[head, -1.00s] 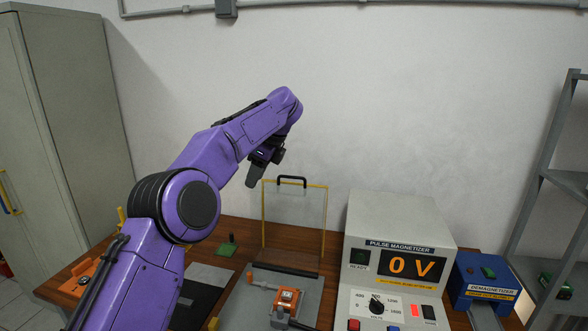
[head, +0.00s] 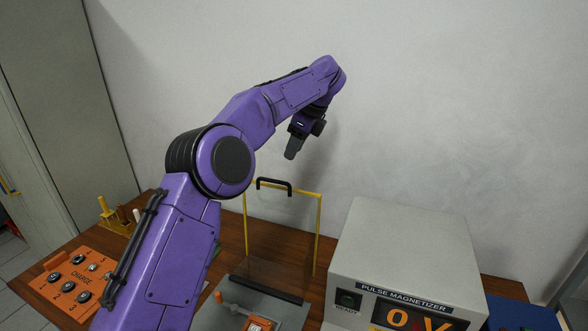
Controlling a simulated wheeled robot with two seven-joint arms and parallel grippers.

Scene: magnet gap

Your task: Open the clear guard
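The clear guard (head: 281,232) is a transparent panel with a yellow edge and a black handle (head: 273,185) on its top. It stands upright on the grey fixture (head: 285,309), behind an orange-and-white part (head: 258,325). My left gripper (head: 290,153) points down, above and slightly right of the handle in the picture, apart from it. Its fingers overlap in this view, so I cannot tell whether they are open or shut. Nothing shows held in it. My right gripper is not in view.
The pulse magnetizer (head: 402,250) stands right of the guard, with a blue box (head: 520,314) beyond it. The wall is behind the table.

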